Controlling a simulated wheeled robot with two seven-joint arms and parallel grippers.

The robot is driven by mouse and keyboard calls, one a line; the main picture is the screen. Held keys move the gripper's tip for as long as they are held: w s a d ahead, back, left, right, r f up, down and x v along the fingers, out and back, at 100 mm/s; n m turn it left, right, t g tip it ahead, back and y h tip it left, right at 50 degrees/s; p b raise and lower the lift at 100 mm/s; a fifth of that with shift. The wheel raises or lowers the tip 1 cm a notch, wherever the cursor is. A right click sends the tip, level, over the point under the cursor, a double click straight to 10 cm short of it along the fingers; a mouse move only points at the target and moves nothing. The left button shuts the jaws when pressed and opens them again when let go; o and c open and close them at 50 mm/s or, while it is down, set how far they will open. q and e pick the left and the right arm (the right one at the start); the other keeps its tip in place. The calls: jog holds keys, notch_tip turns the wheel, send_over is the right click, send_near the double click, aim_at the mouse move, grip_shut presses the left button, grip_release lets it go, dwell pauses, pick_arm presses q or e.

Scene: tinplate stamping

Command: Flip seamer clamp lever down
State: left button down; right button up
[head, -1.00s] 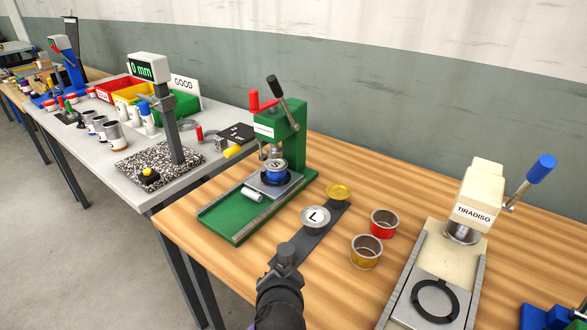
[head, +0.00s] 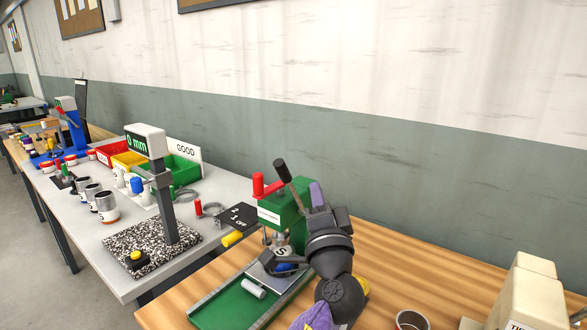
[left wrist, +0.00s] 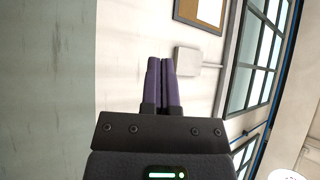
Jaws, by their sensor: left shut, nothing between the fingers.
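The green seamer (head: 285,218) stands on the wooden bench. A dark-knobbed lever (head: 284,173) sticks up from its top, tilted to the left. A red handle (head: 266,187) stands beside it, and a yellow-ended handle (head: 232,238) juts out at the left. I cannot tell for sure which one is the clamp lever. A blue can (head: 284,267) sits under the head, partly hidden by my arm. My left gripper (head: 317,194) is raised just right of the seamer's top, pointing up, apart from the dark lever. Its purple fingers show shut and empty in the left wrist view (left wrist: 160,64).
A cream press (head: 525,295) stands at the right and a metal cup (head: 411,320) on the bench before it. A grey table (head: 85,225) at the left holds a gauge stand (head: 162,190), cups and coloured bins. A wall runs behind the benches.

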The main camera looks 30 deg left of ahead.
pick_arm(q)
notch_tip(320, 180, up, 4)
send_over(291, 188)
jog(key=w+d, duration=0.2)
jog(key=s, duration=0.1)
jog(key=s+f, duration=0.1)
jog(key=s+f+p, duration=0.1)
jog(key=shift+s+a+f, duration=0.1)
jog(key=shift+a+f, duration=0.05)
jog(key=shift+a, duration=0.15)
